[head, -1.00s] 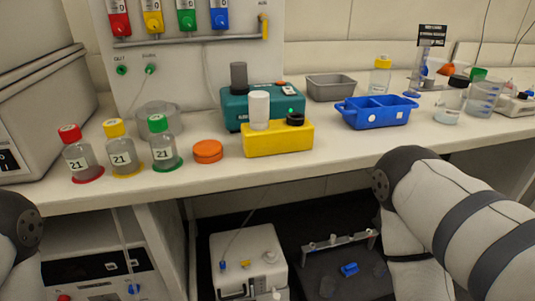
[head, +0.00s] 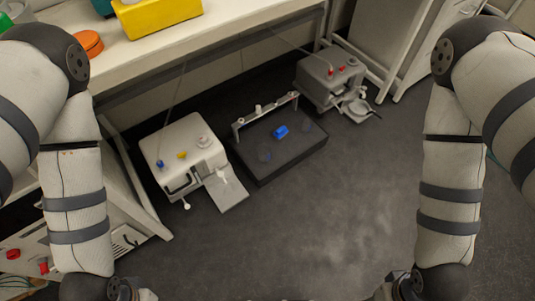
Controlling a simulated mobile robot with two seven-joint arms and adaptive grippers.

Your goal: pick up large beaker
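No large beaker shows in the current head view. My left arm comes down the left side of the picture and my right arm down the right side. Both arms run out at the bottom edge, and the grippers themselves are cut off there, so I cannot see their fingers or whether they hold anything.
The bench top (head: 225,28) crosses the upper left, with an orange disc (head: 88,43) and a yellow block (head: 158,16) on it. Below stand a white device (head: 200,135), a black platform (head: 290,160) and a grey device (head: 330,82). The dark floor (head: 300,230) between my arms is clear.

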